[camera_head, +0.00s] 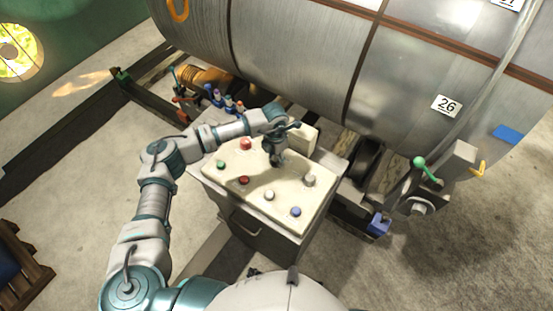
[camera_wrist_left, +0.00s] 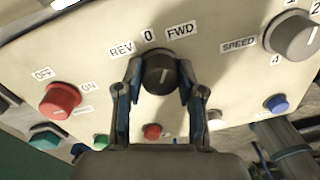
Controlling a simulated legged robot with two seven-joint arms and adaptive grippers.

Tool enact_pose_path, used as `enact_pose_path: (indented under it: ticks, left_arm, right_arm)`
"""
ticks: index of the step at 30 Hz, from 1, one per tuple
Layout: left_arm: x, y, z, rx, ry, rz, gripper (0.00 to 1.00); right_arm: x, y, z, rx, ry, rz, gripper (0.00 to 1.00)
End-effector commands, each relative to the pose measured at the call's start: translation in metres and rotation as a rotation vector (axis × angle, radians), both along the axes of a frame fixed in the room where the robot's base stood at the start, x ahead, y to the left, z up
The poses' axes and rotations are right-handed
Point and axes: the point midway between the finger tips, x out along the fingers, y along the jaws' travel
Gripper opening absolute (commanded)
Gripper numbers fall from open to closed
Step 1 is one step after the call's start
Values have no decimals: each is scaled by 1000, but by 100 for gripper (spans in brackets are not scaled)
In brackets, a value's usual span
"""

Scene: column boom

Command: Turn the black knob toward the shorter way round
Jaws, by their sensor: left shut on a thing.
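The black knob (camera_wrist_left: 159,78) sits on the cream control panel (camera_head: 228,160), below the labels REV, 0 and FWD in the left wrist view. It has a short pale mark on its face; which label the mark points to is hard to tell. My left gripper (camera_wrist_left: 161,73) is shut on the knob, one finger on each side. In the head view the left gripper (camera_head: 277,160) reaches down onto the panel's upper middle and hides the knob. My right gripper is in neither view.
A red OFF/ON knob (camera_wrist_left: 60,100) and a grey SPEED knob (camera_wrist_left: 293,36) flank the black knob. Several coloured buttons, including a blue one (camera_head: 295,211), lie nearer me. A large metal drum (camera_head: 300,60) stands behind the panel. Bare floor (camera_head: 450,260) lies to the right.

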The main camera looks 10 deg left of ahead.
Motion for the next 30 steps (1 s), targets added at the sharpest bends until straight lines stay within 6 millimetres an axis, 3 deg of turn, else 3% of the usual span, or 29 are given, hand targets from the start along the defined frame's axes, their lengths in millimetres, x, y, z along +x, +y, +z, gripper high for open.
enact_pose_path:
  ticks: [4,7,15,30]
  left_arm:
    - [-2,2,-6,5,8,-101,3]
    - [-2,2,-5,5,7,-157,3]
    - [-2,2,-4,6,9,-249,3]
    - [-2,2,-3,7,8,-269,3]
  right_arm:
    - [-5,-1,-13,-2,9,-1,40]
    - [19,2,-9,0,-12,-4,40]
    - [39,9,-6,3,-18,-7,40]
    - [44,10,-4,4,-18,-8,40]
